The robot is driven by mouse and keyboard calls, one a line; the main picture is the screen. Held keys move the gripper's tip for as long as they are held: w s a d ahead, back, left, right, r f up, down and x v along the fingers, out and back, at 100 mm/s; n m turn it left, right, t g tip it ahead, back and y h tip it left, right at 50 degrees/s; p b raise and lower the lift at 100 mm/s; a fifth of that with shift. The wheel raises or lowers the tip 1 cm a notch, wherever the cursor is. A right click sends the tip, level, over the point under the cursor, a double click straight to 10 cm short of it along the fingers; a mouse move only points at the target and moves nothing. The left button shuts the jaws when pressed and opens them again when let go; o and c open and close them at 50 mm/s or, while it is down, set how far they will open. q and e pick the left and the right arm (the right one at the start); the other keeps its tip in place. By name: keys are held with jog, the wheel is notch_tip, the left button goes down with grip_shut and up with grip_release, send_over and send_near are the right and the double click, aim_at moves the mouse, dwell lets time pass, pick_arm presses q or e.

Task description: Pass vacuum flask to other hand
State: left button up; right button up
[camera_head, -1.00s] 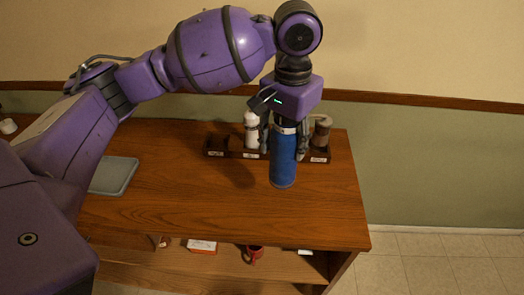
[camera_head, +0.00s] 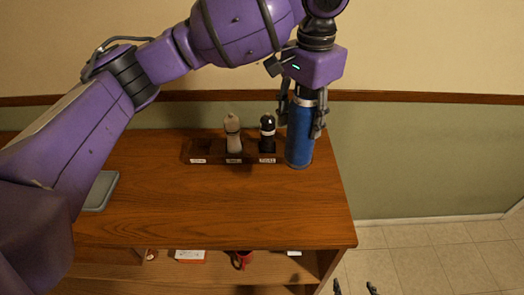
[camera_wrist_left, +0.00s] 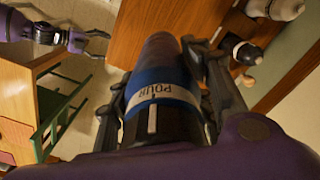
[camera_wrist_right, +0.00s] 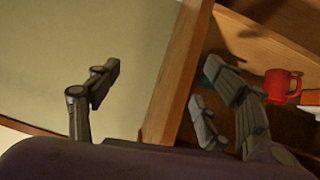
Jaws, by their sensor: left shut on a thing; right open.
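The vacuum flask (camera_head: 299,138) is a blue cylinder, upright in the head view near the counter's right end. My left gripper (camera_head: 302,118) is above it, with its fingers on either side, shut on its upper part. In the left wrist view the flask (camera_wrist_left: 158,65) points away from the gripper and shows a white band reading "POUR". My right gripper (camera_head: 355,288) is open and empty at the bottom edge of the head view, low in front of the counter. Its spread fingers also show in the right wrist view (camera_wrist_right: 165,85).
A dark wooden rack (camera_head: 208,158) at the counter's back holds a pale bottle (camera_head: 233,138) and a black-and-white bottle (camera_head: 267,135). A grey tray (camera_head: 102,190) lies at left. A red mug (camera_head: 243,260) sits on the shelf below. The counter's front middle is clear.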

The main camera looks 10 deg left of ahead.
jog(key=w+d+n+t, duration=0.1)
jog(key=w+d+n, duration=0.1)
jog(key=w+d, duration=0.5)
jog(key=w+r+n+t+h, duration=0.1)
jog(key=w+r+n, duration=0.2)
jog(key=w+r, duration=1)
jog(key=w+r+n+t+h, duration=0.15)
jog(key=w+r+n, duration=0.25)
jog(key=w+r, duration=0.95)
jog(key=m+g+h, duration=0.3)
jog(key=m+h, duration=0.4)
jog(key=m, duration=1.3)
send_near(289, 148)
jog(key=x, duration=1.3)
